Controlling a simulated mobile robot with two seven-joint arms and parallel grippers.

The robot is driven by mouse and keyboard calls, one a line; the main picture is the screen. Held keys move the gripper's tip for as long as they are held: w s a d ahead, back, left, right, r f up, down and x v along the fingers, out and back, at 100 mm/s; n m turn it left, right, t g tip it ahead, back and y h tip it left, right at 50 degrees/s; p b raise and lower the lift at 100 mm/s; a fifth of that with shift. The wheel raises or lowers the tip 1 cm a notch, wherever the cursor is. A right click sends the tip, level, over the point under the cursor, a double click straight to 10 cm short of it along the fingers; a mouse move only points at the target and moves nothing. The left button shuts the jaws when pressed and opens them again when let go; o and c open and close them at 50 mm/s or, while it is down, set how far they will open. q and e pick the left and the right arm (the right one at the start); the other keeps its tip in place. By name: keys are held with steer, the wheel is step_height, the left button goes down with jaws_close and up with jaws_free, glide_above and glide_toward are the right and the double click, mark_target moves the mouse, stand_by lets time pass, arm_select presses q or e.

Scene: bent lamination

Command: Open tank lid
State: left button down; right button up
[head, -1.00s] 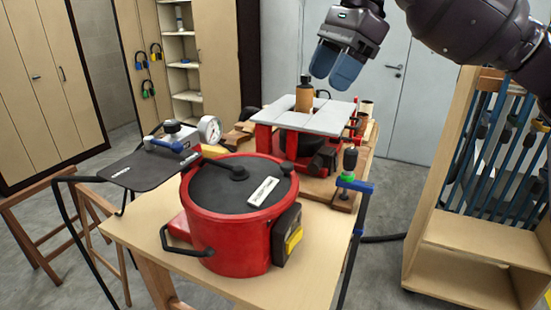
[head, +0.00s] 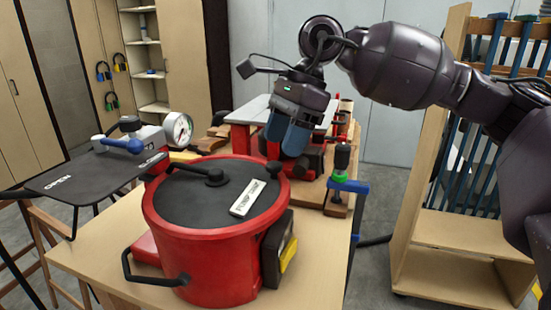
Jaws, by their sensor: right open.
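The red tank (head: 205,255) stands on the wooden workbench near the front of the head view. Its dark grey lid (head: 185,205) lies flat on top, closed, with a black handle arm and knob (head: 215,177) and a pale label plate (head: 248,198). My right gripper (head: 283,145) has blue fingers pointing down. It is behind and to the right of the tank in the picture, above the far rim and in front of the router table. It appears apart from the lid and holds nothing that I can see. My left gripper is not in view.
A black plate marked OPEN (head: 95,178) and a pressure gauge (head: 179,130) stand left of the tank. A red-framed work table (head: 250,108) is behind my gripper. A blue clamp (head: 348,186) grips the bench's right edge. A wooden rack (head: 440,245) stands at right.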

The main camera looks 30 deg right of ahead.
mark_target(274, 163)
steer(key=shift+x, duration=2.05)
jaws_close()
